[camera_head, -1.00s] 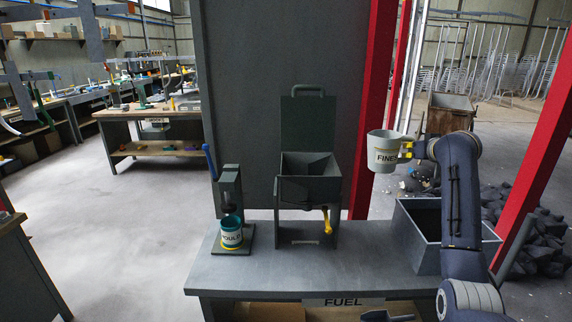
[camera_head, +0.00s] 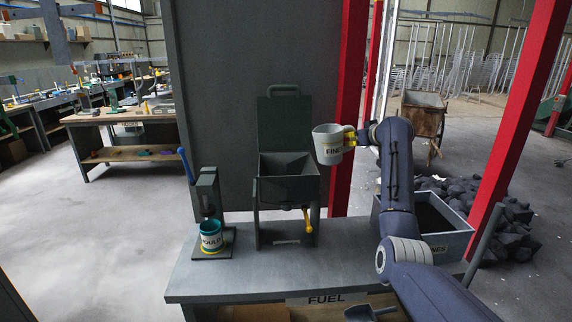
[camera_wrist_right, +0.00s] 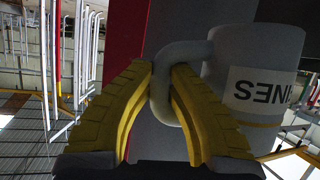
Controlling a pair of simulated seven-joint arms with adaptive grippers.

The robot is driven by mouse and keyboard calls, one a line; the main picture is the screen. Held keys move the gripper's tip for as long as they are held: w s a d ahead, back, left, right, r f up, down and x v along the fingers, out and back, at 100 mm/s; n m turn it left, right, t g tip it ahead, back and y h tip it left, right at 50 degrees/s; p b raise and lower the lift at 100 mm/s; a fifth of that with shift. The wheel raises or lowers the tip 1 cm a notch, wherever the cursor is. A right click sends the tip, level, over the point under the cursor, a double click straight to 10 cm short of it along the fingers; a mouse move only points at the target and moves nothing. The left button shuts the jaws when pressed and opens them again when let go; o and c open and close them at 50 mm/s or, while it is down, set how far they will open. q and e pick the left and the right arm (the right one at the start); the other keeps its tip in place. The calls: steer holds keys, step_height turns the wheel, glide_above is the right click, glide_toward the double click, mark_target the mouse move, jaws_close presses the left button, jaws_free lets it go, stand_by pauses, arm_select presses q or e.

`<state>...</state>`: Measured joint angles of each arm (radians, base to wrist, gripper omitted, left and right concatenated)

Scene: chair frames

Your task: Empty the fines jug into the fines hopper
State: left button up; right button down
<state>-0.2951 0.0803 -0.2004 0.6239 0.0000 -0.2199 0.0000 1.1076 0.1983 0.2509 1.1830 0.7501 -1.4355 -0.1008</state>
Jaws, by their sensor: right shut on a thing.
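The fines jug (camera_head: 327,150) is a pale grey cup with a "FINES" label, upright in the air just right of the hopper and a little above its rim. My right gripper (camera_head: 350,139) is shut on its handle. In the right wrist view the yellow fingers (camera_wrist_right: 163,95) close on the handle beside the jug (camera_wrist_right: 255,65). The hopper (camera_head: 289,188) is a dark open-topped box on legs, its green lid (camera_head: 285,125) raised behind and a yellow lever (camera_head: 307,221) at its front. The jug's contents are hidden. My left gripper is out of view.
A press with a teal mould cup (camera_head: 211,240) stands left of the hopper. A red post (camera_head: 347,110) rises behind the jug.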

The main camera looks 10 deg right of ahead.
mark_target(340, 126)
steer(key=shift+s+a+r+n+t+h, duration=0.15)
steer(key=shift+a+r+n+h, duration=0.3)
steer(key=shift+a+r+n, duration=0.65)
steer(key=shift+s+a+r+n+t+h, duration=0.1)
steer(key=shift+a+r+n+t+h, duration=0.15)
steer(key=shift+a+r+h, duration=0.8)
steer(key=shift+s+a+r+n+t+y, duration=0.15)
steer(key=shift+a+r+n, duration=0.6)
steer(key=shift+r, duration=0.95)
steer(key=shift+s+a+r+n+t+h, duration=0.1)
steer(key=shift+a+r+n+t+h, duration=0.1)
steer(key=shift+a+r+n+h, duration=0.35)
steer(key=shift+s+a+r+n+t+h, duration=0.1)
steer(key=shift+a+r+n+t+h, duration=0.1)
steer(key=shift+a+n, duration=0.6)
steer(key=shift+s+a+r+n+t+h, duration=0.15)
steer(key=shift+a+n+t+h, duration=0.1)
steer(key=shift+a+n, duration=0.45)
steer(key=shift+s+a+r+n+t+h, duration=0.1)
steer(key=shift+a+n+h, duration=0.25)
steer(key=shift+a, duration=0.5)
steer(key=s+a+r+n+t, duration=0.2)
steer(key=a+n, duration=0.6)
steer(key=a, duration=0.5)
steer(key=shift+a+r+n+t+h, duration=0.3)
steer(key=shift+a+r+t, duration=0.15)
steer(key=shift+r, duration=0.2)
